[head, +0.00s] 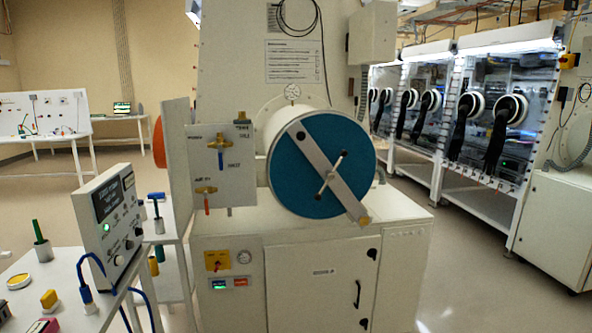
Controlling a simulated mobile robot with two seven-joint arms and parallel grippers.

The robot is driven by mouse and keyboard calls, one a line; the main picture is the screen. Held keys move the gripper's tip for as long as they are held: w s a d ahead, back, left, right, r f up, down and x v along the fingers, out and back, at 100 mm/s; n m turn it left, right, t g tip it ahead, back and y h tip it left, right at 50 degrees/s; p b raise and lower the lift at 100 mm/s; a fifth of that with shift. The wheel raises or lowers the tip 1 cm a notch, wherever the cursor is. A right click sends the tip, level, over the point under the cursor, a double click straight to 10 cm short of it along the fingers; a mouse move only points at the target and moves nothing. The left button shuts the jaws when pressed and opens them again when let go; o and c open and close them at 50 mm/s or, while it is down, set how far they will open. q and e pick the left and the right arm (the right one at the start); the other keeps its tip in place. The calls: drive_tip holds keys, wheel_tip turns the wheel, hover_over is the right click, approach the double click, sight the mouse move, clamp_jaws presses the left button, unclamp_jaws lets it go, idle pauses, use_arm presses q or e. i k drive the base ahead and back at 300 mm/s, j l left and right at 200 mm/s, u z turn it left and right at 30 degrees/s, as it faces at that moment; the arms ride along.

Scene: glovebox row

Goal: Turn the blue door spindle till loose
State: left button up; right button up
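The blue round door (290,180) closes the front end of a white cylindrical chamber in the middle of the head view. A pale bar (349,197) lies diagonally across the door, from upper left to a brassy end at lower right. The spindle (331,174), with a thin light cross handle, sits at the middle of the bar. The handle is tilted, running from upper right to lower left. Neither of my grippers shows in this view, and nothing touches the spindle.
A valve panel (237,175) with blue-handled and red-handled valves stands left of the door. A control box (112,220) and small items occupy the table at lower left. Gloveboxes (480,110) line the right side. Open floor (470,280) lies right of the cabinet.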

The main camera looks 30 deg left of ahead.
sight(331, 175)
drive_tip(key=i+j+u, duration=0.1)
drive_tip(key=i+j, duration=0.15)
drive_tip(key=i+j+u, duration=0.1)
drive_tip(key=i, duration=0.4)
drive_tip(key=i+j+u, duration=0.1)
drive_tip(key=i+j, duration=0.2)
drive_tip(key=i, duration=0.05)
